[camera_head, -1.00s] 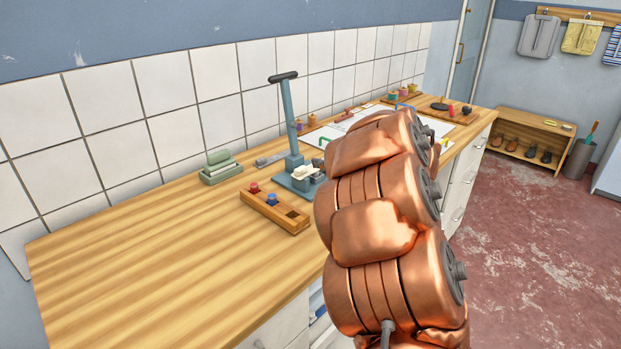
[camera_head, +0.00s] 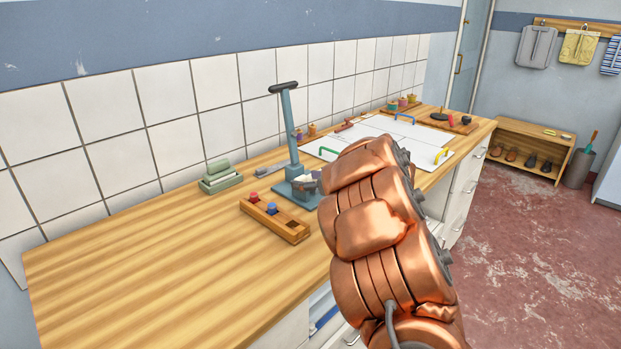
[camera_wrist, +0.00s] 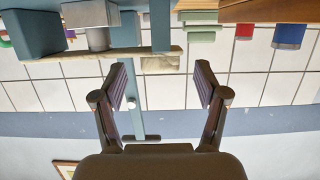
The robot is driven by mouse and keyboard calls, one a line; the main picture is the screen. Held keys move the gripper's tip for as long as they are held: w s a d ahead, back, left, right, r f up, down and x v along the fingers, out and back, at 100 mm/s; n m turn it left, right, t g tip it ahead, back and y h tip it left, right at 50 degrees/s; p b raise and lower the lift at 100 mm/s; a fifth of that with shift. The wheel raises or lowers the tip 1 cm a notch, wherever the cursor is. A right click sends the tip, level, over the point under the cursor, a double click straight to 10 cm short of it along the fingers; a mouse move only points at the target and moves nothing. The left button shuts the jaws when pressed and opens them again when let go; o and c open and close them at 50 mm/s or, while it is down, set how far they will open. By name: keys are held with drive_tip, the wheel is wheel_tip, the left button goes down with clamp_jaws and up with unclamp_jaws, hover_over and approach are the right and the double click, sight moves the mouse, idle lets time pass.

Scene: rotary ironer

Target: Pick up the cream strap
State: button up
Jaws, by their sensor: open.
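The cream strap (camera_head: 304,179) is a small pale piece at the blue-grey lever press (camera_head: 295,160) on the wooden counter. My copper arm partly hides it in the head view. In the wrist view, which is upside down, a cream strip (camera_wrist: 162,63) runs across the press (camera_wrist: 124,30), its end in line with the gap between my fingers. My gripper (camera_wrist: 163,75) is open, a finger on each side of that gap. I see no contact with the strip. In the head view the gripper is mostly hidden behind my arm.
A wooden block (camera_head: 274,221) with red and blue pieces stands in front of the press. A green stacked holder (camera_head: 221,177) is to its left. A white board (camera_head: 375,138) with coloured handles lies behind. The left counter is clear; the tiled wall (camera_head: 180,147) bounds the back.

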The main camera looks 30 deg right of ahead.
drive_tip(key=shift+w+a+f, duration=0.1)
drive_tip(key=shift+w+f, duration=0.05)
drive_tip(key=shift+w, duration=0.3)
drive_tip(key=shift+c, duration=0.4)
drive_tip(key=c, duration=1)
drive_tip(key=shift+c, duration=0.2)
